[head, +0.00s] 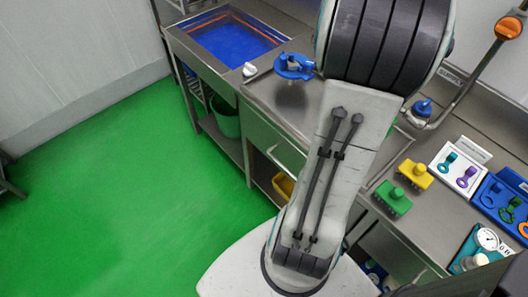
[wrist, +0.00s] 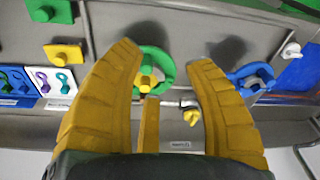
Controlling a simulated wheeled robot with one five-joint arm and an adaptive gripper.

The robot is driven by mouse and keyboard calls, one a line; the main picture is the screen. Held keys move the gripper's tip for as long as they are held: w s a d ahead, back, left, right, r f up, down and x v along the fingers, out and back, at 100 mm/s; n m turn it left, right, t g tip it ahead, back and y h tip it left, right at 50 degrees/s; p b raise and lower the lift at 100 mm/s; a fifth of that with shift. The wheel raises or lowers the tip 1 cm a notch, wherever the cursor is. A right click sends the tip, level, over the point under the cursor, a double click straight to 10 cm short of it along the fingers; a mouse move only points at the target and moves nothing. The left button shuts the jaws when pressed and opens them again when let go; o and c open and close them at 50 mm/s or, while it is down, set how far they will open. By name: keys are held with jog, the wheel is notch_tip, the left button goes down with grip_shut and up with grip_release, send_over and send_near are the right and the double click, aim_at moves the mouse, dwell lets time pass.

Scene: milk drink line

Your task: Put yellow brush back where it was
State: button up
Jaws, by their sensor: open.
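The yellow brush (head: 415,175) stands on the steel counter, bristles down, just behind the green brush (head: 393,199) in the head view. In the wrist view the yellow brush (wrist: 62,53) is at the left, outside my fingers, with the green brush (wrist: 48,10) above it. My gripper (wrist: 166,58) is open, with nothing held between its yellow fingers. Beyond the fingertips is a green ring-shaped handle (wrist: 168,72) with a yellow centre. My gripper is hidden in the head view.
A blue handle (head: 293,67) stands near the sink (head: 235,40). A white board (head: 460,167) and a blue board (head: 500,197) with coloured ring-shaped pieces lie right of the brushes. A dial scale (head: 488,239) is at lower right. Green floor is clear at left.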

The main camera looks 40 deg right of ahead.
jog(key=w+a+r+n+t, duration=0.1)
jog(key=w+a+n, duration=0.15)
jog(key=a, duration=0.45)
jog(key=w+a+r+n, duration=0.1)
jog(key=a+n, duration=0.2)
jog(key=a, duration=0.4)
jog(key=s+a+n+t, duration=0.1)
jog(key=s+a+n, duration=0.1)
jog(key=a, duration=0.5)
jog(key=s+a+f+n+t+y, duration=0.1)
jog(key=s+a+n, duration=0.2)
jog(key=a+n, duration=0.2)
jog(key=shift+s+a+f, duration=0.25)
jog(key=shift+a, duration=1.45)
